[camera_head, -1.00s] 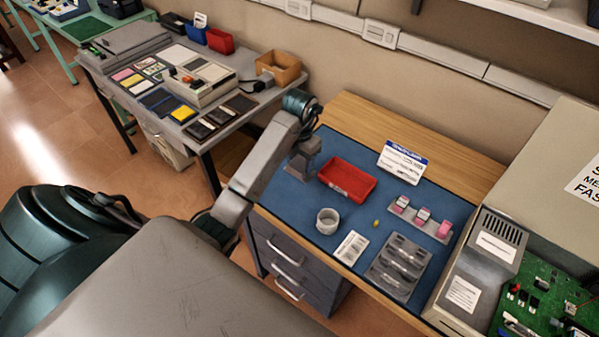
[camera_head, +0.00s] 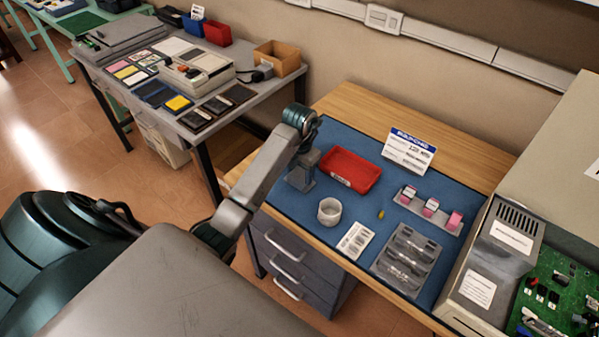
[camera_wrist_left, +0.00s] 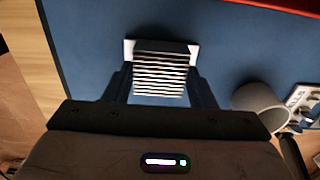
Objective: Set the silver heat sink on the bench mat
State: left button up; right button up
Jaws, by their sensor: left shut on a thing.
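My left gripper (camera_head: 301,183) points down low over the blue bench mat (camera_head: 290,215), to the left of the red tray. In the left wrist view, my left gripper (camera_wrist_left: 161,88) is shut on the silver heat sink (camera_wrist_left: 161,72), a finned block with bright corners, held between the two fingers. The blue mat (camera_wrist_left: 90,30) lies below and around it. In the head view the heat sink is mostly hidden by the gripper. I cannot tell whether it touches the mat. My right gripper is not in view.
A red tray (camera_head: 352,169) is close to the right of the gripper.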

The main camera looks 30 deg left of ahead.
aim_at(300, 175)
pick_arm(q)
jog(key=shift+f+b, duration=0.2)
jog(key=shift+b, duration=0.1)
jog(key=o, duration=0.8)
jog(key=shift+r, duration=0.1)
jog(key=shift+c, duration=0.2)
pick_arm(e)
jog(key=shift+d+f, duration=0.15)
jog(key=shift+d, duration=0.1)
pick_arm(q)
jog(key=shift+r, duration=0.1)
jog(key=shift+r+p, duration=0.2)
jog(key=shift+p, duration=0.2)
jog(key=shift+r, duration=0.35)
notch_tip(300, 175, up, 11)
jog(key=p, duration=0.9)
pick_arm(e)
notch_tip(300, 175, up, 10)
